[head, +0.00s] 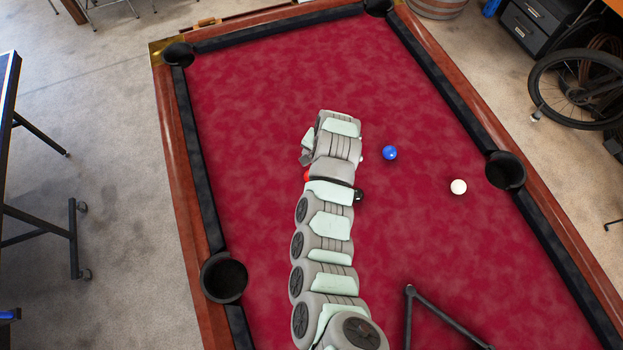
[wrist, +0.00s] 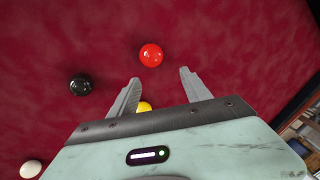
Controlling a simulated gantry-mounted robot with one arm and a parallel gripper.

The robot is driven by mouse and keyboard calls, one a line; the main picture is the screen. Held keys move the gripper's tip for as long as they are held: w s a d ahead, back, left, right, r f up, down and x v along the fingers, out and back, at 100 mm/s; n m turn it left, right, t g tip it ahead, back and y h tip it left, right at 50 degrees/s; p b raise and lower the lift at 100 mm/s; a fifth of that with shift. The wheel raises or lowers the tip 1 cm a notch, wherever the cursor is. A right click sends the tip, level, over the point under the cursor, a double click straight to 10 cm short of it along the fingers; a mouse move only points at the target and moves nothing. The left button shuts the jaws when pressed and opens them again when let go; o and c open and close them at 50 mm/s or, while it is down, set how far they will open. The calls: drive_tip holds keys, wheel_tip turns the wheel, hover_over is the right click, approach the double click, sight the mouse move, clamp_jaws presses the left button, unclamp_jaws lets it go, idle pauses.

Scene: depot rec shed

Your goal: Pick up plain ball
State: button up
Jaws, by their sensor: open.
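Several balls lie on the red cloth. The white ball (head: 458,187) has no visible marking and sits right of my arm; it also shows at the lower left of the wrist view (wrist: 31,169). A blue ball (head: 390,153) lies nearer my arm. A red ball (wrist: 151,55) lies just beyond my fingertips, roughly between their lines. A black ball (wrist: 80,85) lies left of the fingers. A yellow ball (wrist: 144,106) is partly hidden behind the gripper body. My gripper (wrist: 159,77) is open, with nothing held. In the head view my arm hides the fingers.
The pool table's dark cushions (head: 465,110) and pockets, such as the left one (head: 224,277), border the cloth. A dark triangle rack (head: 445,318) lies at the near end. The upper part of the cloth is clear.

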drive_tip(key=shift+s+g, duration=0.4)
drive_tip(key=shift+s, duration=0.35)
drive_tip(key=shift+f, duration=0.3)
drive_tip(key=shift+w+a+f, duration=0.1)
drive_tip(key=shift+a+f, duration=0.1)
drive_tip(key=shift+f, duration=0.95)
drive_tip(key=shift+w+a+f, duration=0.1)
drive_tip(key=shift+a+f, duration=0.1)
drive_tip(key=shift+f, duration=0.95)
drive_tip(key=shift+a+f, duration=0.1)
drive_tip(key=shift+f, duration=0.95)
drive_tip(key=shift+w+f, duration=0.2)
drive_tip(key=shift+f, duration=0.05)
drive_tip(key=shift+a+f+b, duration=0.15)
drive_tip(key=shift+f+b, duration=0.45)
drive_tip(key=shift+f, duration=0.7)
drive_tip(key=c, duration=1.2)
